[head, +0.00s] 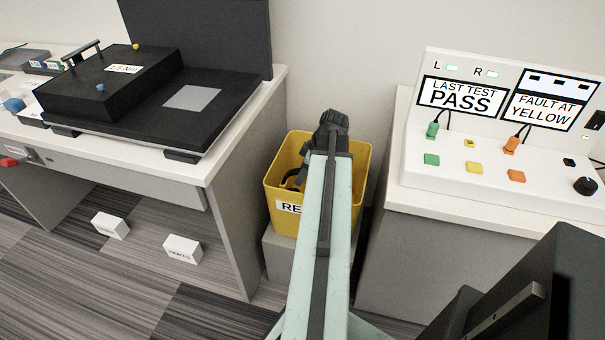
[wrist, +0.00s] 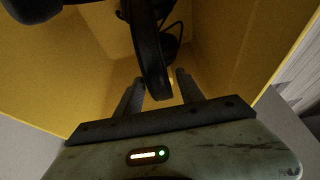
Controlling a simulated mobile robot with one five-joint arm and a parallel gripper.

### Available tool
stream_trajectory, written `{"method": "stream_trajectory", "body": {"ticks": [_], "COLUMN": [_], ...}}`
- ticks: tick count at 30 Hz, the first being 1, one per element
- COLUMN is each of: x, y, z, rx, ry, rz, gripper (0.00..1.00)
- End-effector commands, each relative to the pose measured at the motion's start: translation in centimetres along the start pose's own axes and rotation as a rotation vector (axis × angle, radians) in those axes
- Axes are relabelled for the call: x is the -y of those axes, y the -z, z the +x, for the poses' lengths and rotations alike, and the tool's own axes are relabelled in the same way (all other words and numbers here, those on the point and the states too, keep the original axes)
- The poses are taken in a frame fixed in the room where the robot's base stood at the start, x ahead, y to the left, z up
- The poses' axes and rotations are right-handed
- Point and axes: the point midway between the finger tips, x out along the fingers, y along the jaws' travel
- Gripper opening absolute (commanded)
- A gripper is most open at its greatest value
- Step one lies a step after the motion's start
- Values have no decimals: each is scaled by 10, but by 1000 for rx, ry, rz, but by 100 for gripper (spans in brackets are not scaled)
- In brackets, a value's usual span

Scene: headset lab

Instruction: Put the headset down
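The black headset (wrist: 148,50) lies inside the yellow bin (head: 359,190). In the wrist view its band runs down between my two fingers, with a dark round part at the upper left and a thin cable behind. My gripper (wrist: 160,78) is inside the bin's mouth with its fingers apart on either side of the band. A gap shows between the band and the right finger; contact on the left is unclear. In the head view my arm hides the gripper and most of the headset; a dark curve (head: 291,182) of it shows at the bin's left.
The bin, with a partly covered label, stands on a grey block between two benches. The left bench holds a black test fixture (head: 110,85). The right bench holds a white tester panel (head: 490,125) reading PASS and FAULT AT YELLOW. Small white boxes (head: 183,249) lie on the floor.

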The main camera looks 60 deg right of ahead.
Motion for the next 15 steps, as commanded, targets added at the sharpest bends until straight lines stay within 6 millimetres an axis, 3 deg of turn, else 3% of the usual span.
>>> {"method": "stream_trajectory", "body": {"ticks": [10,15], "x": [0,0], "y": [0,6], "z": [-2,-14], "rx": [0,0], "ry": [0,0], "rz": [1,1], "gripper": [51,51]}}
